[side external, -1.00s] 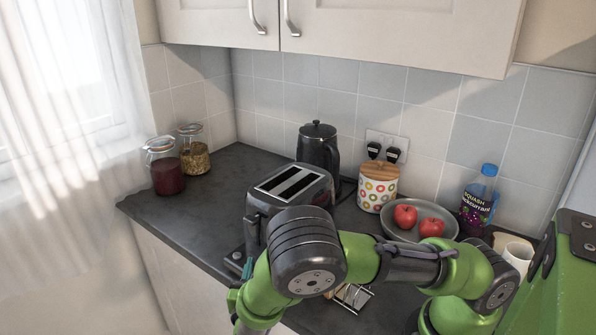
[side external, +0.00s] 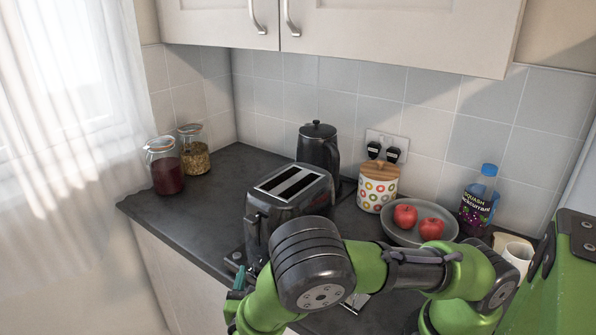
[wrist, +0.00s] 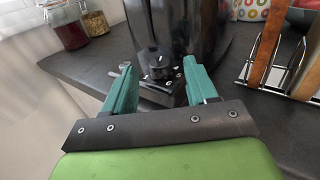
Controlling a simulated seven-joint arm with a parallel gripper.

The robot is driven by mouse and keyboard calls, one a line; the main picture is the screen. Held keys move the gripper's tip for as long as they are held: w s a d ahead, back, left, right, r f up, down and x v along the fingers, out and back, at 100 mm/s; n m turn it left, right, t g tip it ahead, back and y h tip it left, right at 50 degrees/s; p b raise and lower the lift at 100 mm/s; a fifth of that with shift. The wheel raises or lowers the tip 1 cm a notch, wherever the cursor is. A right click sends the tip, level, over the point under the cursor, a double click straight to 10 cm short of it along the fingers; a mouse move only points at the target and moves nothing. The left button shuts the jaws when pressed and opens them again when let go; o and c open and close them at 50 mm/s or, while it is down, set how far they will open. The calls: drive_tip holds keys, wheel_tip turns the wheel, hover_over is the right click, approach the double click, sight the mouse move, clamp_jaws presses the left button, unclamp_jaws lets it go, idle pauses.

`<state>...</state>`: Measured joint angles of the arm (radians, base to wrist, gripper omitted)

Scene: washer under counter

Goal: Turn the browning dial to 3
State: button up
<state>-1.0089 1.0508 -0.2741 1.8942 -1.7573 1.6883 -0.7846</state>
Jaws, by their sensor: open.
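The black toaster (side external: 286,203) stands on the counter with its two slots on top. In the wrist view the toaster (wrist: 180,25) fills the top middle, its glossy face towards my gripper. A small dark round knob (wrist: 158,72), which looks like the browning dial, sits low on that face; its markings and setting are too small to read. My gripper (wrist: 160,69) is open, its two teal fingers to the left and right of the knob, with nothing held. I cannot tell whether a finger touches the knob. In the side view my arm hides the dial and most of my gripper.
A toast rack (wrist: 262,72) holding brown slices stands close to the right of my gripper. Two jars (side external: 165,168) stand back left. A kettle (side external: 319,148), a spotted canister (side external: 377,190), a fruit bowl (side external: 394,231) and a squash bottle (side external: 478,202) stand along the wall.

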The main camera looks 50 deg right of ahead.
drive_tip(key=v, duration=1.4)
drive_tip(key=shift+a, duration=0.1)
drive_tip(key=s+d+r+m+g+y, duration=0.4)
drive_tip(key=s+d+m+g+y, duration=0.2)
drive_tip(key=d+m+g+y, duration=0.45)
drive_tip(key=d+r+m+t+y, duration=0.3)
drive_tip(key=r+m+t, duration=0.1)
drive_tip(key=r+m, duration=0.5)
drive_tip(key=d+r+m+t+y, duration=0.3)
drive_tip(key=d+r+m, duration=0.1)
drive_tip(key=r+m, duration=0.4)
drive_tip(key=shift+s+d+r+m+t, duration=0.3)
drive_tip(key=shift+s+r+m+t, duration=0.1)
drive_tip(key=shift+m, duration=0.25)
